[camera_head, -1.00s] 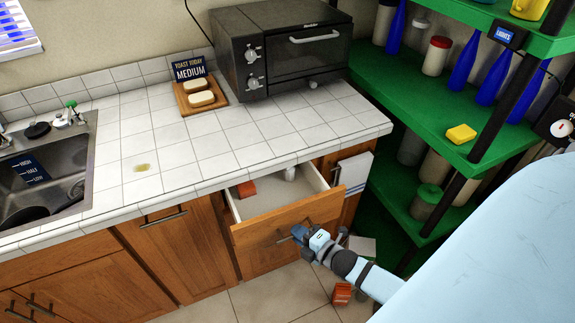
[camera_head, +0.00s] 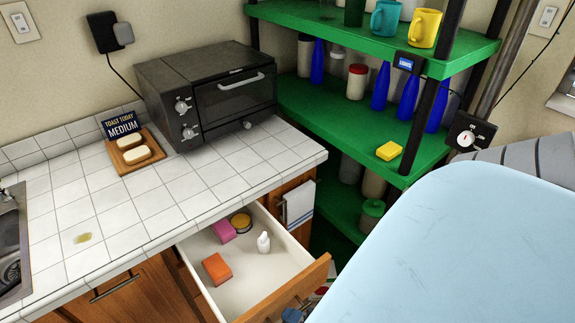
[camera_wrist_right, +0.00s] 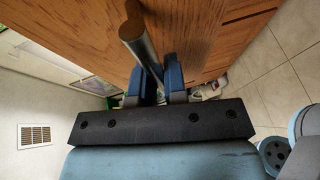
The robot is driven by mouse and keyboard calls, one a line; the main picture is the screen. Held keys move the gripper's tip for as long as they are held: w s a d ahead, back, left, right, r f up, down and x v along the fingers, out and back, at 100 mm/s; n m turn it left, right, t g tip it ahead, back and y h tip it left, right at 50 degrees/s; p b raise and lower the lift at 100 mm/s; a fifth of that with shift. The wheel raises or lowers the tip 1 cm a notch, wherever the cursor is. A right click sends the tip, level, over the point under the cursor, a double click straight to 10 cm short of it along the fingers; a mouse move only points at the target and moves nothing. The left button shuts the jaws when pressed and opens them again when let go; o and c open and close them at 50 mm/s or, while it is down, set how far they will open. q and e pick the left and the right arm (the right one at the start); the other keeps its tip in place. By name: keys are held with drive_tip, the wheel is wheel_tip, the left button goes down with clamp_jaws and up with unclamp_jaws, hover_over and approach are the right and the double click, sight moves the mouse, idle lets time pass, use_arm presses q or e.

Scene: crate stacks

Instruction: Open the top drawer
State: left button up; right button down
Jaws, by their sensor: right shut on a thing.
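The top drawer (camera_head: 288,292), with a wooden front and white inside, stands pulled well out from under the tiled counter. My right gripper (camera_head: 291,315) shows only in part at the drawer front, at the bottom edge of the head view. In the right wrist view, the blue fingers of my right gripper (camera_wrist_right: 161,84) are shut on the grey bar handle (camera_wrist_right: 140,45) of the wooden drawer front. My left gripper is not in view.
Inside the drawer are an orange block (camera_head: 217,269), a pink block (camera_head: 222,231), a yellow round item (camera_head: 241,221) and a small white bottle (camera_head: 263,242). A green shelf (camera_head: 330,115) stands right of the counter (camera_head: 110,205). A toaster oven (camera_head: 205,95) sits on the counter.

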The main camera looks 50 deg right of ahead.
drive_tip(key=c, duration=1.2)
unclamp_jaws()
drive_tip(key=b+v, duration=0.1)
drive_tip(key=v, duration=1.2)
drive_tip(key=shift+s, duration=0.4)
drive_tip(key=shift+r, duration=0.15)
